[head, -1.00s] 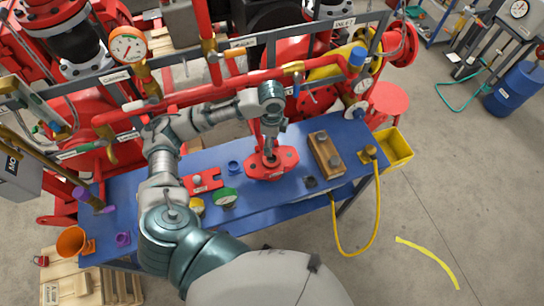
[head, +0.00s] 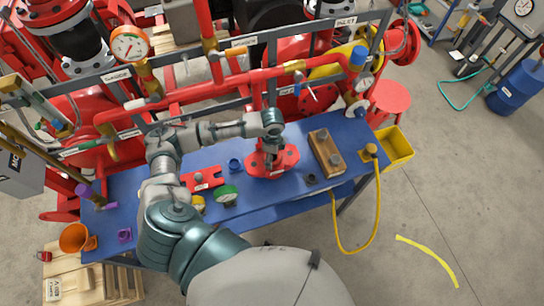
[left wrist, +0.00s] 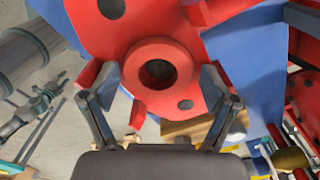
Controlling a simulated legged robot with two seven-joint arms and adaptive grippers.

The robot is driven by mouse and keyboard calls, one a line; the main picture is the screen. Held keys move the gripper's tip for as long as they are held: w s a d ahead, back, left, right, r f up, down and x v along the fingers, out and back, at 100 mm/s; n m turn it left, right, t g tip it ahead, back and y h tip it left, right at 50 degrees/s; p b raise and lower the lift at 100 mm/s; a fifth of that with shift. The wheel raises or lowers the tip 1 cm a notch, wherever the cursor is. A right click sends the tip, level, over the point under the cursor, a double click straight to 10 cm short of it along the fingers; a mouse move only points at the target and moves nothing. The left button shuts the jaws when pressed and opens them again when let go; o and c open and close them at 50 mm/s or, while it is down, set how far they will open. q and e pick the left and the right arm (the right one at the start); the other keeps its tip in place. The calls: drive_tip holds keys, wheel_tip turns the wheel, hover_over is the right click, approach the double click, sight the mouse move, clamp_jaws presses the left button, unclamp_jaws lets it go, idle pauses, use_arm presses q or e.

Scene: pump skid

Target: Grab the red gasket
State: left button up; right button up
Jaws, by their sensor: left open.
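The red gasket (left wrist: 142,68) is a thick red ring with a dark hole in the left wrist view. It sits on a red flange plate (left wrist: 95,28) with dark bolt holes. My left gripper (left wrist: 154,85) is open, with one finger on each side of the ring. I cannot tell whether the fingers touch it. In the head view my left gripper (head: 270,160) points down over the red flange plate (head: 289,157) on the blue bench, and hides most of the ring. My right gripper is not in view.
On the blue bench (head: 125,190), a wooden block (head: 326,153) stands right of the flange. A red slotted plate (head: 202,178), a green gauge (head: 226,194) and a blue ring (head: 235,165) lie left of it. Red pipes (head: 215,82) run behind. A yellow bin (head: 394,150) hangs at right.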

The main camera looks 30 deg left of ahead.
use_arm(q)
drive_tip(key=shift+r, duration=0.1)
drive_tip(key=c, duration=0.9)
